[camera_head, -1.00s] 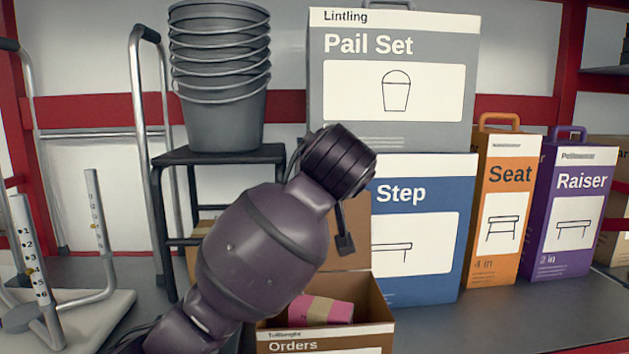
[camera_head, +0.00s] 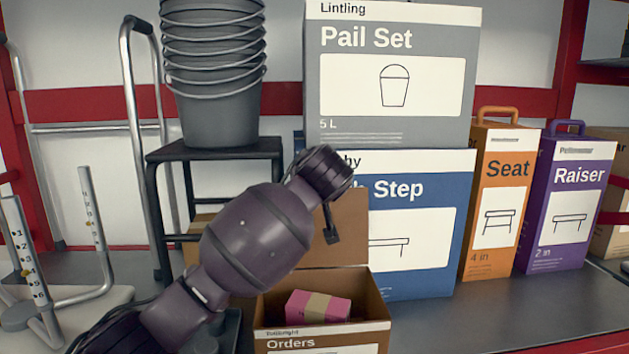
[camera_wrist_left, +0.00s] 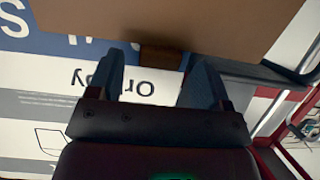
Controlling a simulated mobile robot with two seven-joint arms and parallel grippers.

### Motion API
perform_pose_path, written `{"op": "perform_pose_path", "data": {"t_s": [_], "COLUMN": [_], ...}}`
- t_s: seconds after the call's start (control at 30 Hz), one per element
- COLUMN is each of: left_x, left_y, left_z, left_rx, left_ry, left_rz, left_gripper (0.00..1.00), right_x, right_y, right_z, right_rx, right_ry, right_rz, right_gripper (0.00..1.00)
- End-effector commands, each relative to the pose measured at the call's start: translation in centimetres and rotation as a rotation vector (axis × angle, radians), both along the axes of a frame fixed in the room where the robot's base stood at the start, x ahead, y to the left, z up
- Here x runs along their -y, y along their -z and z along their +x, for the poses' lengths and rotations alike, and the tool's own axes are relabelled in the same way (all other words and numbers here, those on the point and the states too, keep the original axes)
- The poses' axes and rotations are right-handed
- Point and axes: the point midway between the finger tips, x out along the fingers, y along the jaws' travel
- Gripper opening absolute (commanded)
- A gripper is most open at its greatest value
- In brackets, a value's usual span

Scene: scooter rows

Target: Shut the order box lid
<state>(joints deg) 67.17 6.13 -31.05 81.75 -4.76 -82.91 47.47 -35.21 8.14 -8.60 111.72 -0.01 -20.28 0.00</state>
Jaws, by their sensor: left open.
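The order box (camera_head: 322,338) is an open brown carton at the bottom middle of the head view. Its brown lid (camera_head: 345,228) stands up at the back, partly hidden by my left arm. In the left wrist view the lid (camera_wrist_left: 170,22) fills the top, with a darker tab (camera_wrist_left: 161,56) at its edge. My left gripper (camera_wrist_left: 160,76) is open, its fingers apart on either side of the tab. I cannot tell whether they touch it. In the head view my wrist hides most of this gripper. My right gripper is not in view.
A pink packet (camera_head: 318,306) lies in the order box. Right behind stand the blue Step box (camera_head: 430,240) with the Pail Set box (camera_head: 392,130) above. Stacked grey buckets (camera_head: 215,105) rest on a black step stool (camera_head: 215,150) at left. Shelf at right front is clear.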

Motion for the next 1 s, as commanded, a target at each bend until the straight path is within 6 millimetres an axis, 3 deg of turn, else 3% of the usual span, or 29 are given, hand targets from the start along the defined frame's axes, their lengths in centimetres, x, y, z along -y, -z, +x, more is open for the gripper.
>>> {"op": "perform_pose_path", "data": {"t_s": [0.4,0.83,1.0], "left_x": [-0.02,-0.03,-0.02], "left_y": [0.26,0.26,0.3], "left_z": [0.56,0.54,0.43], "left_rx": [0.0,0.0,0.006], "left_ry": [0.0,0.0,0.0], "left_rz": [0.001,0.0,0.0], "left_gripper": [0.71,0.05,0.03], "right_x": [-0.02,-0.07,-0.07], "right_y": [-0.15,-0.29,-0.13], "right_z": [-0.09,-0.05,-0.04], "right_rx": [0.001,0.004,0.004], "right_ry": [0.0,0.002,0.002], "right_rz": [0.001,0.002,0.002], "right_gripper": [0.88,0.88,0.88]}}
